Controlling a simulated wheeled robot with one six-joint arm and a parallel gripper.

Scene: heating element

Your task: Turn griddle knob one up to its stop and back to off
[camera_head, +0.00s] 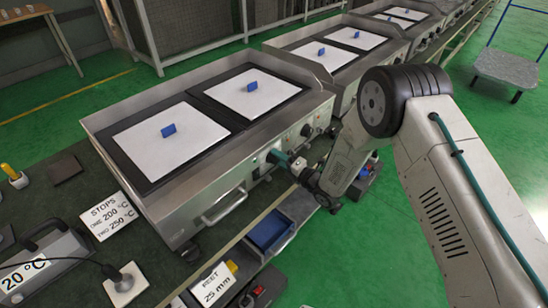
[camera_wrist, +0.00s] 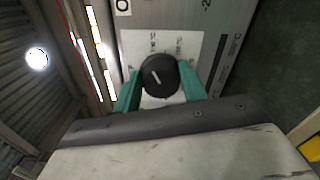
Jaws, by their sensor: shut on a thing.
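In the wrist view a round black knob (camera_wrist: 160,76) with a white pointer line sits on a white scale plate (camera_wrist: 186,44) on the steel front panel. The pointer is tilted from the picture's vertical; the scale marks are too small to read. My gripper (camera_wrist: 161,88) has its green fingers on both sides of the knob and is shut on it. In the head view my gripper (camera_head: 280,158) is at the front panel of the nearest griddle (camera_head: 185,190), and it hides the knob there. A sign (camera_head: 111,215) reads "STOPS ONE 200 °C TWO 250 °C".
The near griddle has two white plates, each with a blue block (camera_head: 168,130). Another knob (camera_head: 306,130) is right of my gripper. A drawer handle (camera_head: 224,206) sticks out to the left. A blue bin (camera_head: 270,232) lies below. More griddles stand behind.

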